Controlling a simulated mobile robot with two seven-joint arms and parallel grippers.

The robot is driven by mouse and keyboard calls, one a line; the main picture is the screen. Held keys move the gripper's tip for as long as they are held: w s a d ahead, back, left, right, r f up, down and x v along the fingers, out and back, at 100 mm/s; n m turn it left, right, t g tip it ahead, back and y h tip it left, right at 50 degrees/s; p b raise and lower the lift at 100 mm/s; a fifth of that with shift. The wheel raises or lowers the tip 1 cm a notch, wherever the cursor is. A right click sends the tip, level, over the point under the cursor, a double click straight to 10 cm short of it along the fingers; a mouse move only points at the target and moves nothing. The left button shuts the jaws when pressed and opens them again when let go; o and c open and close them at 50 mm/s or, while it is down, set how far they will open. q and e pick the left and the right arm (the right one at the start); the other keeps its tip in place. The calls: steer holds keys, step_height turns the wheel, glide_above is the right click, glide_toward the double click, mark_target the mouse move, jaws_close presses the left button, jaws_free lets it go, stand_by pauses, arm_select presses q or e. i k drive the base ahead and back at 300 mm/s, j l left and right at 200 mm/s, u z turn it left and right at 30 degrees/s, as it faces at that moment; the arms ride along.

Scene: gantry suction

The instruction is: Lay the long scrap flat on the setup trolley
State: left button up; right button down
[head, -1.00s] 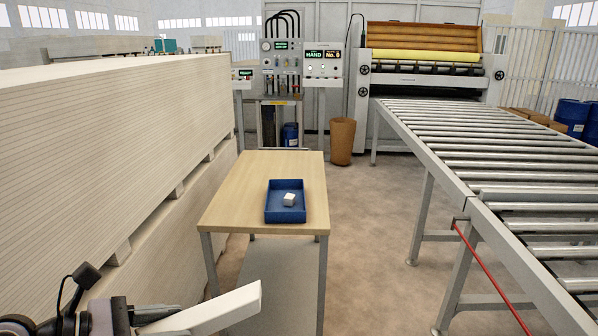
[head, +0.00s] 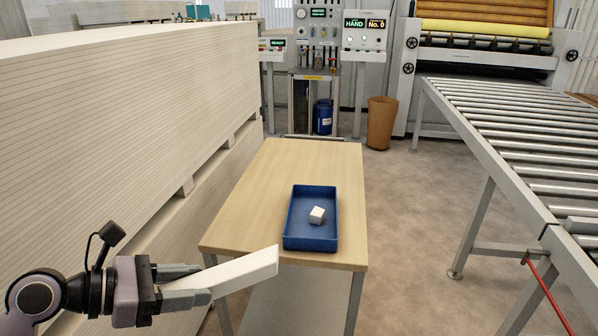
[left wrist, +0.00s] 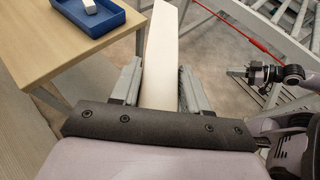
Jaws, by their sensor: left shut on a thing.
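The long scrap is a pale white bar (head: 245,271). My left gripper (head: 205,284) is shut on one end of it, and its free end points right, in front of the trolley's near edge. In the left wrist view the scrap (left wrist: 160,50) runs away from between the two fingers (left wrist: 156,88). The setup trolley (head: 250,210) has a light wooden top and grey legs. My right gripper (left wrist: 243,72) shows small at the right of the left wrist view; its jaw opening is too small to tell.
A blue tray (head: 290,240) with a small white block (head: 317,215) sits on the trolley's right half. The left half is bare. A tall board stack (head: 110,120) flanks the left, a roller conveyor (head: 485,165) the right. A brown bin (head: 381,122) stands behind.

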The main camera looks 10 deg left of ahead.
mark_target(290, 192)
steer(key=i, duration=1)
steer(key=i+z, duration=0.15)
steer(key=z, duration=0.15)
steer(key=i+z, duration=0.1)
steer(key=z, duration=0.2)
